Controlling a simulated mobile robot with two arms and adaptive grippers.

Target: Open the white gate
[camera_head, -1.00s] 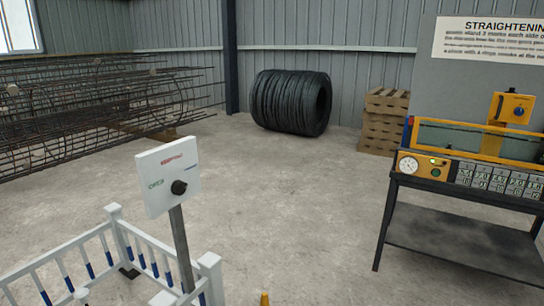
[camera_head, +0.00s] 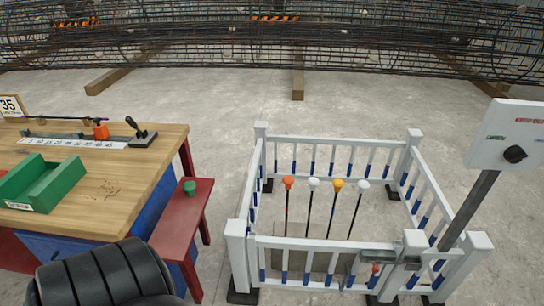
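The white gate (camera_head: 300,244) is the front panel of a small white picket enclosure with blue-tipped bars. It stands shut, level with the front posts. A grey metal latch (camera_head: 390,258) with a small red knob (camera_head: 376,268) sits at its right end, by a post. A white sign panel (camera_head: 508,137) with a black knob (camera_head: 515,154) stands on a grey post at the right. Its red lettering is partly readable. Neither of my grippers is in view.
Several rods with orange, white and yellow heads (camera_head: 288,183) stand inside the enclosure. A wooden workbench (camera_head: 120,180) with a green tray (camera_head: 42,184) and a red side shelf (camera_head: 182,220) is at the left. Rebar cages (camera_head: 270,45) lie behind. The floor between is clear.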

